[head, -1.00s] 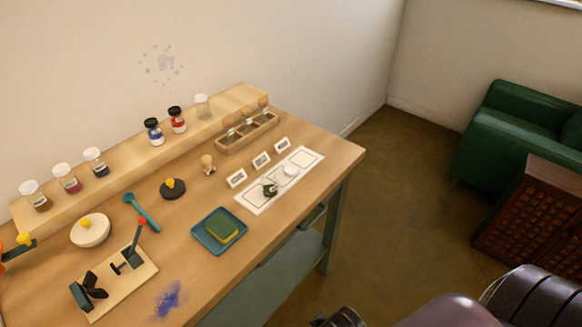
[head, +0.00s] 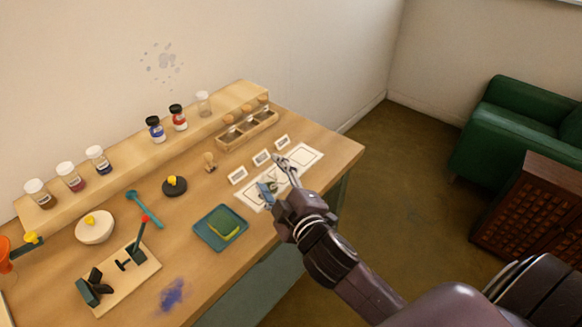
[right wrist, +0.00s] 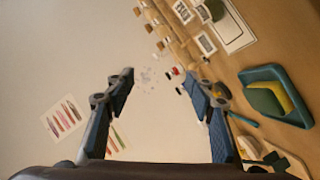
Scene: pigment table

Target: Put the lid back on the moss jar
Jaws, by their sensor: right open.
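My right gripper (head: 273,177) is open above the white sheet (head: 312,154) at the table's right. Its fingers also show in the right wrist view (right wrist: 160,82), with nothing held between them. A small dark green thing (right wrist: 215,9) lies on the sheet; in the head view the gripper mostly hides it. A black disc with a yellow knob (head: 174,187) lies mid-table and looks like a lid. I cannot tell which jar holds moss. My left gripper is not in view.
Jars with blue (head: 156,130) and red (head: 178,118) contents, an empty-looking jar (head: 203,104) and several others stand on the back ledge. A wooden rack (head: 247,131), small cards, a teal tray with a sponge (head: 207,231) and a wooden board (head: 125,287) occupy the table.

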